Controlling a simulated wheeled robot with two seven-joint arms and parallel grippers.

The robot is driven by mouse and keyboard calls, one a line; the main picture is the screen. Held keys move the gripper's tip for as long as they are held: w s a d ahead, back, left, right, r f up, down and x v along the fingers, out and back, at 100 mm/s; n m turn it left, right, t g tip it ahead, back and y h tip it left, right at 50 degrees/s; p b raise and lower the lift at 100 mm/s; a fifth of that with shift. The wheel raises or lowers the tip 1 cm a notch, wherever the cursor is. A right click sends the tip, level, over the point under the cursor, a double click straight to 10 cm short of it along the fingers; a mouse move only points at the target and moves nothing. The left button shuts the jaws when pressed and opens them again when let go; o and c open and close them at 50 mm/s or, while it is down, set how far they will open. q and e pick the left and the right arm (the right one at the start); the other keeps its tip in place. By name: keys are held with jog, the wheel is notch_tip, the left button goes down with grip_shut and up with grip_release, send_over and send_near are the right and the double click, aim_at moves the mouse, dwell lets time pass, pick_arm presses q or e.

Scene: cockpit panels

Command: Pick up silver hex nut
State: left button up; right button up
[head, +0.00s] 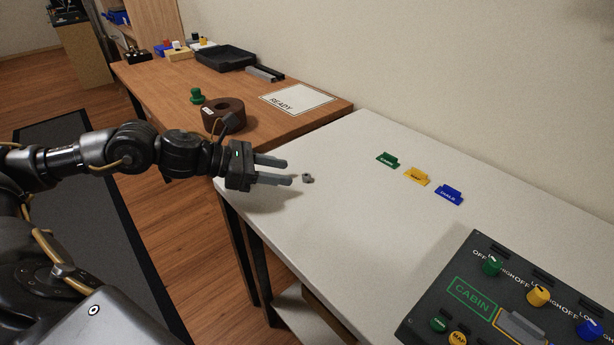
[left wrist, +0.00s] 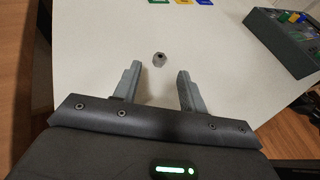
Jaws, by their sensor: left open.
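A small silver hex nut (head: 307,178) lies on the white table, near its left end. In the left wrist view the nut (left wrist: 159,59) sits just beyond my fingertips, roughly midway between them. My left gripper (head: 289,171) is open and empty, its fingers pointing right toward the nut from over the table's left edge. In the left wrist view the two fingers of the gripper (left wrist: 159,72) are spread wide apart. The nut is apart from both fingers. My right gripper is not in view.
A dark CABIN panel (head: 470,290) with knobs is at lower right. A wooden table (head: 250,95) behind holds a brown ring-shaped object (head: 222,113) and a black tray (head: 226,58).

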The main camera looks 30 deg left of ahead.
aim_at(303, 176)
pick_arm(q)
jog(key=x, duration=0.4)
jog(key=shift+w+d+f+p, duration=0.1)
jog(key=shift+w+d+p, duration=0.15)
jog(key=shift+p, duration=0.15)
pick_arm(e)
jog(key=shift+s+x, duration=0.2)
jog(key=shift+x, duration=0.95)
pick_arm(q)
jog(key=shift+s, duration=0.1)
grip_shut()
